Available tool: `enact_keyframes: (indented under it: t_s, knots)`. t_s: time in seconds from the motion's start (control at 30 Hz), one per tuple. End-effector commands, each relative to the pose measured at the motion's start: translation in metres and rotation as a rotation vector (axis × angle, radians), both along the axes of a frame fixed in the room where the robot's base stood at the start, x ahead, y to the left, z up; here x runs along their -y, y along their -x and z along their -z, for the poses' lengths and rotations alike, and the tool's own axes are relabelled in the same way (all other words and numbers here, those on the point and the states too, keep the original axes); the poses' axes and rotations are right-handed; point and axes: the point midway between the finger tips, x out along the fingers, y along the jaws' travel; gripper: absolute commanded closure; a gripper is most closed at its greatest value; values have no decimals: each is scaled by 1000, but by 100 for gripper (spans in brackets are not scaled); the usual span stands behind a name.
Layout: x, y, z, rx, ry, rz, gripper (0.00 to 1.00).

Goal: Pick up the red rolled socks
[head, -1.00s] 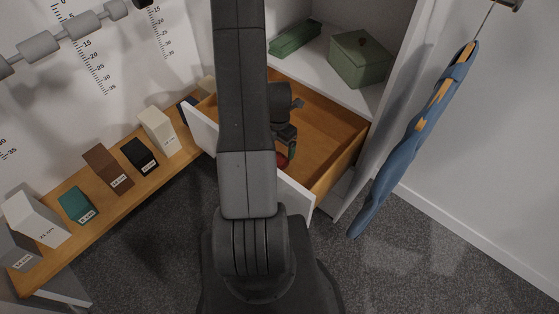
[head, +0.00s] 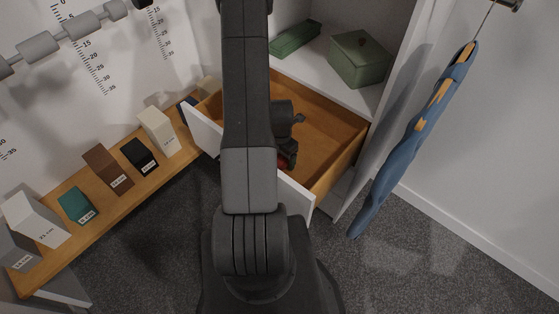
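The red rolled socks (head: 282,164) show only as a small red patch in the open wooden drawer (head: 330,145), close behind its white front. My arm and gripper hide most of them. My gripper (head: 288,160) is inside the drawer, at the socks. Its fingers are dark and small, partly hidden behind my arm, and I cannot tell whether they are open or closed on the socks.
The drawer's white front (head: 296,194) and wooden side walls surround my gripper. A green box (head: 358,60) and a flat green box (head: 295,38) stand on the white shelf above. Several labelled blocks line a wooden shelf at left. A blue garment (head: 415,135) hangs at right.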

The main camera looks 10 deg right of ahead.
Motion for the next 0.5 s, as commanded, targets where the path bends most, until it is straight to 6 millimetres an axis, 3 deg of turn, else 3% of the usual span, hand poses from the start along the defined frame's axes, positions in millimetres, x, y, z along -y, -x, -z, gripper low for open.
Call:
enact_keyframes:
  t_s: [0.03,0.2,0.5]
  knots:
    - [0,0,0,0,0,0,28]
    - [0,0,0,0,0,0,61]
    - [0,0,-1,0,0,0,61]
